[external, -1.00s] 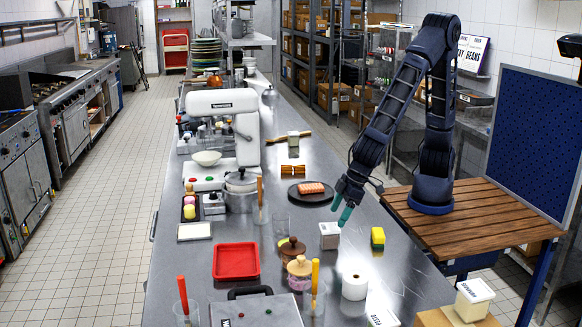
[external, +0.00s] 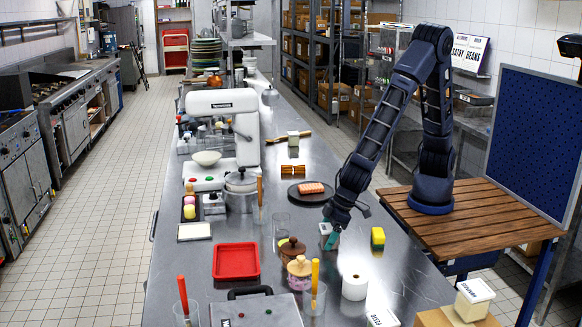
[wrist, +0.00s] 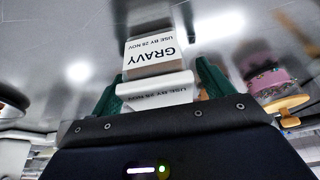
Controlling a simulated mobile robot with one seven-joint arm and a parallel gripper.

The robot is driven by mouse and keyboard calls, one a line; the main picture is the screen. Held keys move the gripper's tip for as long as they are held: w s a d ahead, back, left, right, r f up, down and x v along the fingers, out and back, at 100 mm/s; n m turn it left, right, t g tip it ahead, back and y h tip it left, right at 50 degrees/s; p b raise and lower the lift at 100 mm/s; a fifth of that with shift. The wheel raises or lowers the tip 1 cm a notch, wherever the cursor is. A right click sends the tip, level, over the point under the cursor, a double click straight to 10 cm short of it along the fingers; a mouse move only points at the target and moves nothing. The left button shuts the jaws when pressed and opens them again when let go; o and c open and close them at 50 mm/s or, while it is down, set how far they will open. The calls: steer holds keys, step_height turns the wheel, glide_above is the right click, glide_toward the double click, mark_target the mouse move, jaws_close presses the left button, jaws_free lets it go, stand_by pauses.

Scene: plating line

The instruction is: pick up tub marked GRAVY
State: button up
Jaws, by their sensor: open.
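The tub marked GRAVY (wrist: 150,55) is a small white tub with a printed label, upside down in the wrist view. In the external view the tub (external: 325,229) stands on the steel counter, partly hidden by my gripper. My gripper (external: 332,240) is down at the tub, with its green fingers open. In the wrist view the fingers of my gripper (wrist: 158,88) are on either side of the tub, apart from each other. I cannot tell whether either finger touches it.
A red tray (external: 236,262) lies to the left.

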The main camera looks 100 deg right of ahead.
steer(key=c, duration=1.2)
steer(key=shift+o, duration=0.2)
